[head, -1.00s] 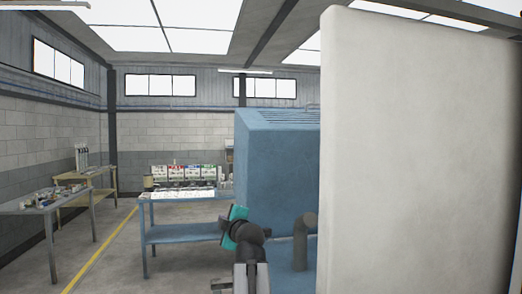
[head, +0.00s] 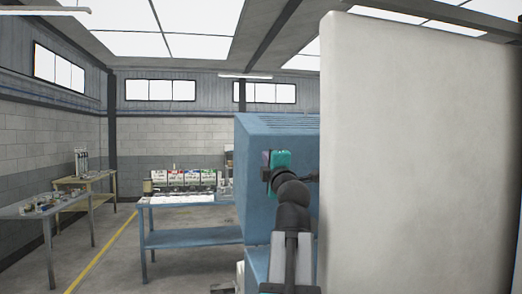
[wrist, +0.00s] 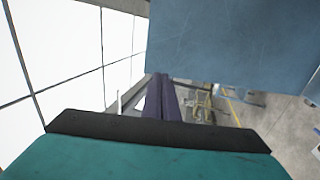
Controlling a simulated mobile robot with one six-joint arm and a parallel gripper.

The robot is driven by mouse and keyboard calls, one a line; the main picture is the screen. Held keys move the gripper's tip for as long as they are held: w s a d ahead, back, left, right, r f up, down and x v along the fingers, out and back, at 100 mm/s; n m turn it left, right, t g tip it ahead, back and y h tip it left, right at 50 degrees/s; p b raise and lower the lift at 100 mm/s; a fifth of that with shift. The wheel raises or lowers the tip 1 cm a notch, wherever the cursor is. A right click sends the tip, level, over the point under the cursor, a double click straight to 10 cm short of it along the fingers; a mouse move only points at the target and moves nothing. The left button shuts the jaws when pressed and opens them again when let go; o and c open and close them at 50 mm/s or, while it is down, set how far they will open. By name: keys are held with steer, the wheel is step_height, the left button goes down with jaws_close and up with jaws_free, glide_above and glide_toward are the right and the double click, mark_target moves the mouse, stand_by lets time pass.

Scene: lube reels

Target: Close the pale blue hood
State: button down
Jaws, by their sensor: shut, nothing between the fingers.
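The blue hood (head: 256,200) is a large box-like cover with slats along its top, right of centre in the head view. The off-white panel cuts off its right side, so I cannot tell how far open it stands. In the wrist view a flat blue face, seemingly the hood (wrist: 235,45), fills the upper right. My gripper (head: 266,158), teal with purple fingers, is in front of the hood's face in the head view. In the wrist view its fingers (wrist: 160,82) are together and empty, by the lower left corner of the blue face. Contact cannot be told.
A big off-white panel (head: 420,150) blocks the right of the head view. A blue bench (head: 190,238) with several boxes on it stands left of the hood. Two tables, one grey (head: 45,211) and one tan (head: 88,179), stand farther left. Open floor lies between.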

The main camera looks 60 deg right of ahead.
steer(key=p, duration=0.4)
glide_toward(259, 145)
steer(key=x, duration=0.5)
steer(key=shift+w+r, duration=0.15)
steer(key=shift+w, duration=0.05)
steer(key=shift+w+d, duration=0.4)
steer(key=shift+d, duration=0.1)
steer(key=shift+r, duration=0.15)
